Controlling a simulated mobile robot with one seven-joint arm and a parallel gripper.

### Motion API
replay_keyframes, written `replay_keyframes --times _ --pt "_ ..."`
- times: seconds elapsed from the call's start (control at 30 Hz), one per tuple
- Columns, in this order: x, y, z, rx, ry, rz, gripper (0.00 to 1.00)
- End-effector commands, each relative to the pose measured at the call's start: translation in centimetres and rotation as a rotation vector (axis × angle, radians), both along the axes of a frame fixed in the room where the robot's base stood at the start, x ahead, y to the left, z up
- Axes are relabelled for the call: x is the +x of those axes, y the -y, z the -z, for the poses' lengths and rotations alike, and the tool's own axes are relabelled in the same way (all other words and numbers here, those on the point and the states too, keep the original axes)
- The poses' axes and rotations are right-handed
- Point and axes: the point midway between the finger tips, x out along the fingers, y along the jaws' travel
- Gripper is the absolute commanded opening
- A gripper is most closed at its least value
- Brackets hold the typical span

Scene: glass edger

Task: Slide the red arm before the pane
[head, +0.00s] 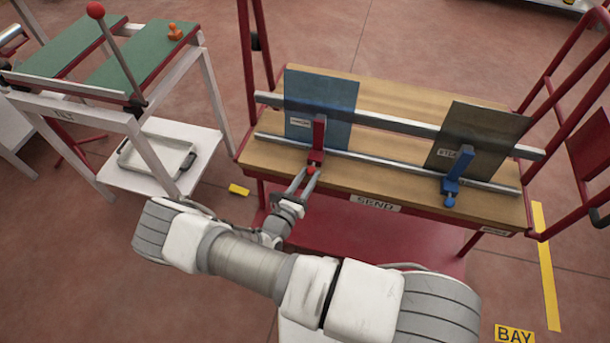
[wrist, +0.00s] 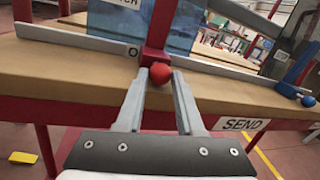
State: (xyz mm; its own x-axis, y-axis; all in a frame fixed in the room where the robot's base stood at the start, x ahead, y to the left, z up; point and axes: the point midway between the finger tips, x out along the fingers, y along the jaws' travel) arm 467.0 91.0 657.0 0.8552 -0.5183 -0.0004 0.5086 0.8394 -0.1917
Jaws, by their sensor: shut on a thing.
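The red arm (head: 319,138) stands on the front rail of the wooden bench, before the blue pane (head: 333,97) at the left. In the wrist view the red arm (wrist: 158,40) rises in front of the blue pane (wrist: 121,22), and its red ball knob (wrist: 160,74) points toward me. My gripper (head: 308,172) reaches from the front and is shut on the knob; in the wrist view its fingers (wrist: 160,80) lie on both sides of it. A dark pane (head: 476,138) leans at the right with a blue arm (head: 456,172) before it.
The front rail (head: 390,164) runs clear between the two arms. A SEND label (head: 375,203) is on the bench's front edge. At the left stands a white-framed table with green tops (head: 130,62) and a red-knobbed lever (head: 117,55). A yellow block (head: 239,189) lies on the floor.

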Motion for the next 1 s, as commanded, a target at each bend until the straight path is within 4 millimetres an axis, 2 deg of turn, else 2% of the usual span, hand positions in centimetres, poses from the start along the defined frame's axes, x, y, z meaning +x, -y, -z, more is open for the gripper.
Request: replay_keyframes --times 0.27,0.3,0.43,0.77,0.87,1.0 --pt "0.1 0.1 -0.1 -0.002 0.003 0.001 0.0" --pt "0.1 0.1 -0.1 -0.002 0.003 0.001 0.42" --pt "0.0 0.1 -0.1 -0.001 0.002 0.001 0.65" --pt "-0.1 -0.1 0.0 -0.001 0.001 0.0 0.66" --pt "-0.8 -0.6 0.0 0.0 0.0 -0.002 0.66" --pt "-2.9 -1.9 0.0 0.001 -0.001 -0.004 0.66"
